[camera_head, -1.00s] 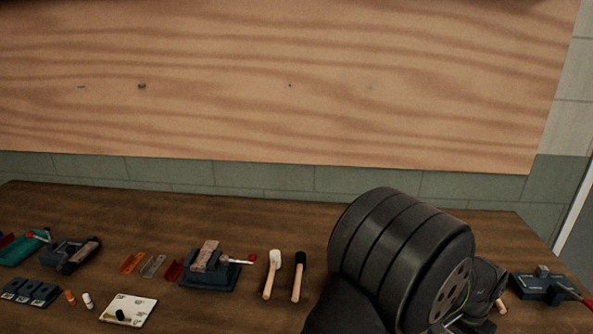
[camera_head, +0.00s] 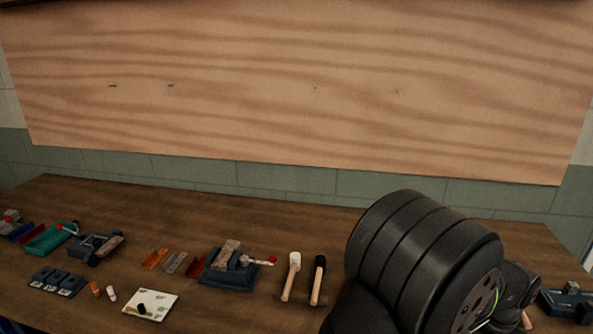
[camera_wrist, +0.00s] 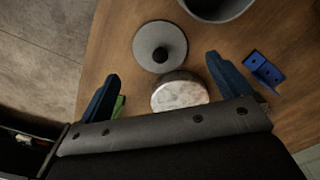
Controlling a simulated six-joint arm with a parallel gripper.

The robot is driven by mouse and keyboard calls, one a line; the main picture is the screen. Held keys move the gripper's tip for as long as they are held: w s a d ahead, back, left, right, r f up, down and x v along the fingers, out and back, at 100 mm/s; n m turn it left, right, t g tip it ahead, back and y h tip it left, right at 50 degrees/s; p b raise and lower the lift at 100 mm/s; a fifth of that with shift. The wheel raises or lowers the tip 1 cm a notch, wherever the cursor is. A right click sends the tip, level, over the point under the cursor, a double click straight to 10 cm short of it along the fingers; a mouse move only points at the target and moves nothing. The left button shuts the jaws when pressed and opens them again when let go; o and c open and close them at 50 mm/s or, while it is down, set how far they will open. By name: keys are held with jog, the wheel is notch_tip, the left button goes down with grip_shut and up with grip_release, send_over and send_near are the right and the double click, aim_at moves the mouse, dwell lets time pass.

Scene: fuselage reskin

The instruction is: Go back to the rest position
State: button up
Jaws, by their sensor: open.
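My gripper (camera_wrist: 160,88) shows in the wrist view with its two dark blue fingers spread wide apart. It is open, and nothing is clasped between the fingers. Below it on a wooden surface are a round grey disc with a black knob (camera_wrist: 160,50) and a round pale-topped piece (camera_wrist: 180,93). The pale piece is partly hidden by my gripper's body. In the head view my black arm covers the lower right of the bench, and my gripper is not visible there.
The wooden bench (camera_head: 200,213) holds two mallets (camera_head: 292,275), a dark clamp block (camera_head: 232,270), a green tray (camera_head: 48,240) and a white card (camera_head: 150,304). A plywood board (camera_head: 300,130) hangs behind. The wrist view shows a grey container (camera_wrist: 218,8) and a blue bracket (camera_wrist: 262,70).

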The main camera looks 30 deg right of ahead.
notch_tip(320, 180, up, 7)
notch_tip(320, 180, down, 12)
jog(key=shift+r, duration=0.45)
notch_tip(320, 180, up, 3)
jog(key=shift+r, duration=0.2)
jog(key=s+a+r, duration=0.6)
jog(key=s+r, duration=0.1)
jog(key=s, duration=0.3)
jog(key=w+a+r, duration=0.6)
jog(key=w, duration=0.1)
jog(key=shift+w+d+f, duration=0.8)
jog(key=shift+w+f, duration=0.9)
jog(key=shift+f, duration=0.15)
jog(key=shift+w+d+f, duration=0.85)
jog(key=shift+w+f, duration=0.8)
jog(key=shift+f, duration=0.25)
jog(key=shift+w+d+f, duration=0.8)
jog(key=shift+w+f, duration=0.9)
jog(key=shift+f, duration=0.15)
